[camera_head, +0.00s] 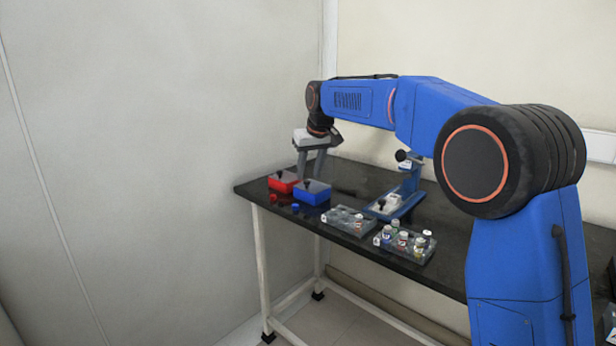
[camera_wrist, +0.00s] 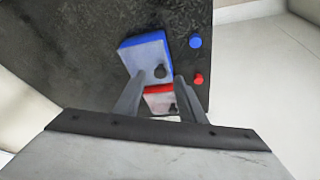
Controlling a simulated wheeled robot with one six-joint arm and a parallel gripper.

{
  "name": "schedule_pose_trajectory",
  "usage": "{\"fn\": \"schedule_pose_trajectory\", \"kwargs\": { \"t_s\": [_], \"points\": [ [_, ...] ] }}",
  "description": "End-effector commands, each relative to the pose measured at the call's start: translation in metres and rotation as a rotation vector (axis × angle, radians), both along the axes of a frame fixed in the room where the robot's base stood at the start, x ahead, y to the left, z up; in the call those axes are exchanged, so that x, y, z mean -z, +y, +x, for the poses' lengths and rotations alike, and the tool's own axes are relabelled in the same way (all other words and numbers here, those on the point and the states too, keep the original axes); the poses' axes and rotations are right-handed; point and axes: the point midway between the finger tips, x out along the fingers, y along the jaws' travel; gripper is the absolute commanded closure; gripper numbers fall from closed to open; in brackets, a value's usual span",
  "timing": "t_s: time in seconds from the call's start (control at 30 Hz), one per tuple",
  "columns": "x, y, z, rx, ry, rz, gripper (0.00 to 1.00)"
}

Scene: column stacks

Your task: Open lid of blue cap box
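The blue cap box (camera_head: 312,193) is a blue box with a grey lid and a dark knob, on the black table beside the red box. In the wrist view the blue cap box (camera_wrist: 147,56) lies just beyond the fingertips, its lid on and its knob (camera_wrist: 160,71) towards the right finger. My gripper (camera_head: 310,176) is above the boxes with its two fingers apart. In the wrist view my gripper (camera_wrist: 154,88) is open, with nothing between the fingers but the view of the boxes below. I cannot tell its exact height above the blue lid.
The red box (camera_head: 283,181) stands left of the blue one. A loose blue cap (camera_head: 295,208) and red cap (camera_head: 273,198) lie in front. A grey rack (camera_head: 347,221), a rack of vials (camera_head: 405,247) and a blue-framed device (camera_head: 391,203) stand to the right.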

Motion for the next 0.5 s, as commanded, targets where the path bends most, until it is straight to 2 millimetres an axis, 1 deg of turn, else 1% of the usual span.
{"fn": "schedule_pose_trajectory", "kwargs": {
  "t_s": [0.03, 0.2, 0.5],
  "points": [
    [0.006, 0.001, 0.002, 0.000, 0.002, -0.001, 0.63],
    [0.018, 0.004, 0.007, 0.000, 0.001, 0.000, 0.63],
    [0.022, 0.004, 0.008, 0.000, 0.000, 0.000, 0.63]
  ]
}}
